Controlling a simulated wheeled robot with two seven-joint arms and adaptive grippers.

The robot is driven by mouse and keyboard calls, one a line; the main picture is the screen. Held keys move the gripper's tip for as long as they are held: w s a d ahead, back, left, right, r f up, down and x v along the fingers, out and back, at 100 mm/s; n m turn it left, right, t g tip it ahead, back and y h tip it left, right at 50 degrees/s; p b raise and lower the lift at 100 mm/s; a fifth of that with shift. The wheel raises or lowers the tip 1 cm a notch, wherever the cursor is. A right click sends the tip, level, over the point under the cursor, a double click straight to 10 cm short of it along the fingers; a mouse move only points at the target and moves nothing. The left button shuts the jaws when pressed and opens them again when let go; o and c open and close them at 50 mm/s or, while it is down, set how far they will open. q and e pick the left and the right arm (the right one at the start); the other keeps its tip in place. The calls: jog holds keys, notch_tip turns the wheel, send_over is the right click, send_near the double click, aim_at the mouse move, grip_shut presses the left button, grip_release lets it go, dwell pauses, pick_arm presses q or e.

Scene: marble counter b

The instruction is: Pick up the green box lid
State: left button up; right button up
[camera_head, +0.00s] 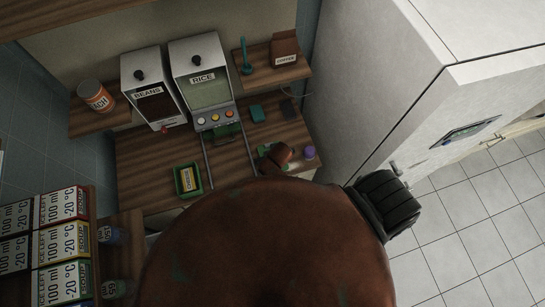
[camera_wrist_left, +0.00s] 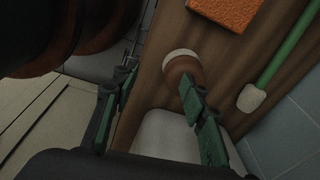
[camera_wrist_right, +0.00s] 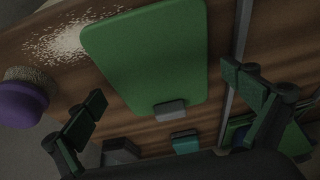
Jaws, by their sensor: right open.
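The green lid (camera_wrist_right: 150,50), a flat rounded panel with a grey tab (camera_wrist_right: 170,110), lies on the wooden counter in the right wrist view. My right gripper (camera_wrist_right: 164,88) is open, its fingers apart on either side of the lid's tab end, with nothing held. In the head view my arm hides most of the lid. A green open box (camera_wrist_right: 295,140) shows partly behind my right finger, and in the head view (camera_head: 228,134) it sits under the rice dispenser. My left gripper (camera_wrist_left: 158,78) is open and empty above a wooden surface.
Rice dispenser (camera_head: 202,75) and beans dispenser (camera_head: 147,95) stand at the back. A metal rail (camera_wrist_right: 237,45) runs beside the lid. Loose grains (camera_wrist_right: 65,42), a purple-topped brush (camera_wrist_right: 22,103) and a teal block (camera_wrist_right: 186,143) are close by. Another green box (camera_head: 187,180) stands left.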

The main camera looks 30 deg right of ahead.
jog(key=shift+c, duration=0.4)
jog(key=c, duration=0.9)
pick_arm(q)
jog(key=shift+s, duration=0.85)
pick_arm(e)
jog(key=shift+c, duration=0.3)
pick_arm(q)
jog(key=shift+w, duration=0.1)
pick_arm(e)
jog(key=shift+r, duration=0.1)
